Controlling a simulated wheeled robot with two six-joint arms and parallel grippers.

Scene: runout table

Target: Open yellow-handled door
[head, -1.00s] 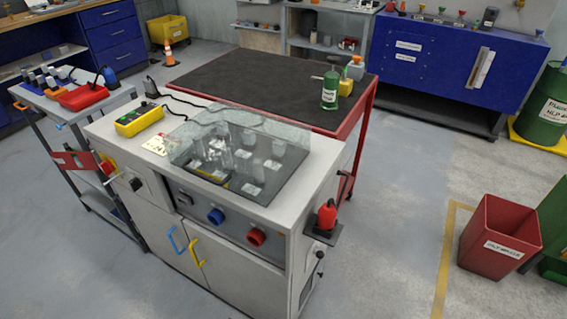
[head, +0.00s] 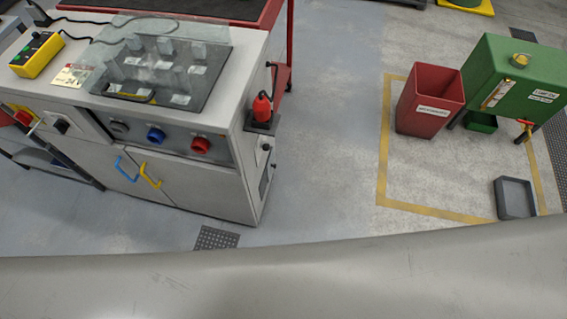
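The yellow handle (head: 150,177) is on the right-hand door (head: 195,186) of the low grey cabinet, in the left part of the head view. The door looks closed. A blue handle (head: 125,169) sits just left of it on the neighbouring door, which also looks closed. Neither of my grippers shows in the head view, so nothing is seen touching the handles.
A grey curved surface (head: 280,285) fills the bottom of the view. Blue (head: 156,136) and red (head: 200,145) knobs sit above the doors. A red bin (head: 430,100), a green tank (head: 515,85) and a grey tray (head: 514,198) stand right.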

